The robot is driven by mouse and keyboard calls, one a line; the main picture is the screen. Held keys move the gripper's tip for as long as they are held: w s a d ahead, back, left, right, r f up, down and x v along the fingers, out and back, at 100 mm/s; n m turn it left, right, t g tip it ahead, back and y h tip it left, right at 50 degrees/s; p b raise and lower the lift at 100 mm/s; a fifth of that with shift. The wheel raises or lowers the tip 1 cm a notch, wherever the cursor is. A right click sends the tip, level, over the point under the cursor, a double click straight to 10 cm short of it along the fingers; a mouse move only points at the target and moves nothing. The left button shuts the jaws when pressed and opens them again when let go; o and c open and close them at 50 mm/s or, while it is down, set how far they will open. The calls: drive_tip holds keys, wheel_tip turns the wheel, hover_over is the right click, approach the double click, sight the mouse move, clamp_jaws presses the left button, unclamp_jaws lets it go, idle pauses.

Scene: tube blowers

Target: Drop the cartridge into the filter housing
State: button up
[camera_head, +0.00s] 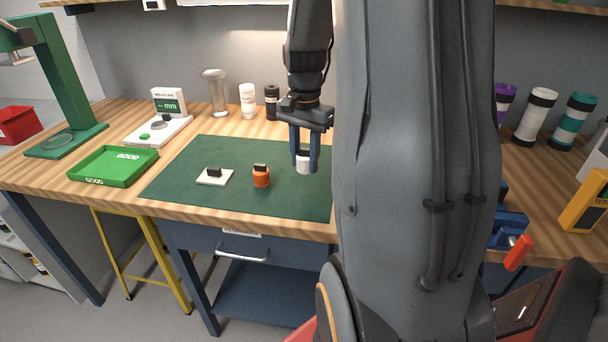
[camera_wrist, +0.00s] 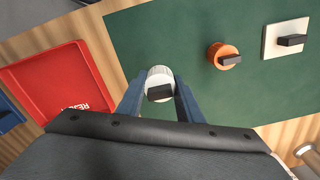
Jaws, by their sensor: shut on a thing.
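My gripper (camera_head: 305,163) is shut on a white ribbed cylinder with a black block on top, which looks like the cartridge (camera_head: 304,167). In the wrist view the cartridge (camera_wrist: 160,79) sits between my two blue fingers (camera_wrist: 160,103), over the green mat. I cannot tell whether it touches the mat. An orange round piece (camera_head: 261,178) with a black block on top stands on the mat, apart from my gripper; it also shows in the wrist view (camera_wrist: 218,51). I see nothing that I can name for sure as the filter housing; my arm hides part of the bench.
A flat white square (camera_head: 207,181) with a black block lies left of the orange piece on the mat (camera_head: 200,155). A green GOOD tray (camera_head: 85,170) and a gauge stand (camera_head: 165,130) are further left. A red tray (camera_wrist: 45,85) shows in the wrist view.

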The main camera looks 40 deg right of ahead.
sight(305, 149)
drive_tip(key=shift+r, duration=2)
wheel_tip(305, 149, up, 9)
drive_tip(key=s+p, duration=0.2)
drive_tip(key=p, duration=0.6)
drive_tip(key=shift+s+p, duration=0.3)
drive_tip(key=shift+p, duration=0.1)
drive_tip(key=shift+r, duration=0.2)
